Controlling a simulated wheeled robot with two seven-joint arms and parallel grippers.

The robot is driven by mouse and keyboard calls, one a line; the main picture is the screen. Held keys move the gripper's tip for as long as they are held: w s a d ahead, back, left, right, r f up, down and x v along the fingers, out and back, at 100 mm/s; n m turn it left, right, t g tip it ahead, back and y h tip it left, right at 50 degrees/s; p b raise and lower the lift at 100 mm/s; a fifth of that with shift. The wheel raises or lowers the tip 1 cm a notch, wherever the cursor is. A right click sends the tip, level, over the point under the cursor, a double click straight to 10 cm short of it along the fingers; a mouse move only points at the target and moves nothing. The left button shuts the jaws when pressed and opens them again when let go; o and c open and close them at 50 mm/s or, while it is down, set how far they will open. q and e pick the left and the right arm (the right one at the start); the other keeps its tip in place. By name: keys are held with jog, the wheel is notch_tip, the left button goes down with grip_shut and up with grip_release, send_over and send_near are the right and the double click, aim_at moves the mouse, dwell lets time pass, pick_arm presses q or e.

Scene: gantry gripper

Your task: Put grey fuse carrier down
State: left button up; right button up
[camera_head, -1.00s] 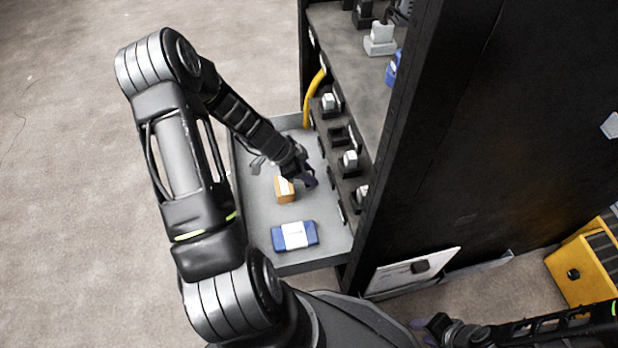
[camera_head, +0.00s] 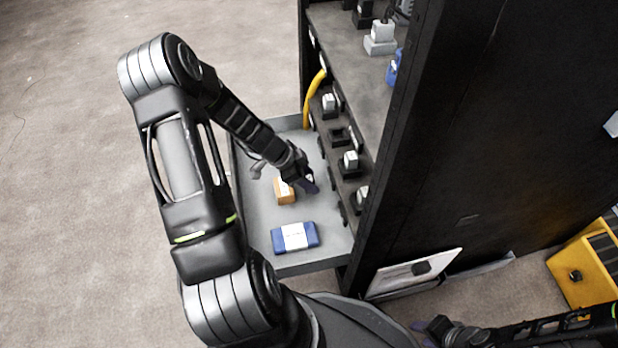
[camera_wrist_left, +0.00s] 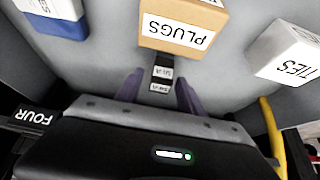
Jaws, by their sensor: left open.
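My left gripper (camera_head: 309,184) is low over the grey tray, beside the tan box. In the left wrist view its two purple fingers (camera_wrist_left: 160,82) are apart. A small dark piece with white labels (camera_wrist_left: 162,74), apparently the fuse carrier, shows between the fingertips, close to the PLUGS box; I cannot tell whether it touches the tray. In the head view the gripper hides most of it. My right gripper (camera_head: 432,328) is at the bottom edge, partly cut off, and its jaws are unclear.
The grey tray (camera_head: 262,215) holds the tan PLUGS box (camera_head: 285,192) and a blue box (camera_head: 294,237). A white TIES box (camera_wrist_left: 288,52) is at right in the wrist view. The black cabinet (camera_head: 470,130) with socketed carriers (camera_head: 350,160) and a yellow hose (camera_head: 313,98) border the tray.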

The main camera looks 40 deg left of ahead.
pick_arm(q)
jog(key=shift+a+r+p, duration=0.1)
jog(key=shift+r+p, duration=0.25)
jog(key=shift+r, duration=0.05)
jog(key=p+v, duration=0.2)
jog(key=v, duration=0.9)
jog(key=shift+s+r+p, duration=0.2)
jog(key=shift+s+p, duration=0.05)
jog(key=shift+p, duration=0.15)
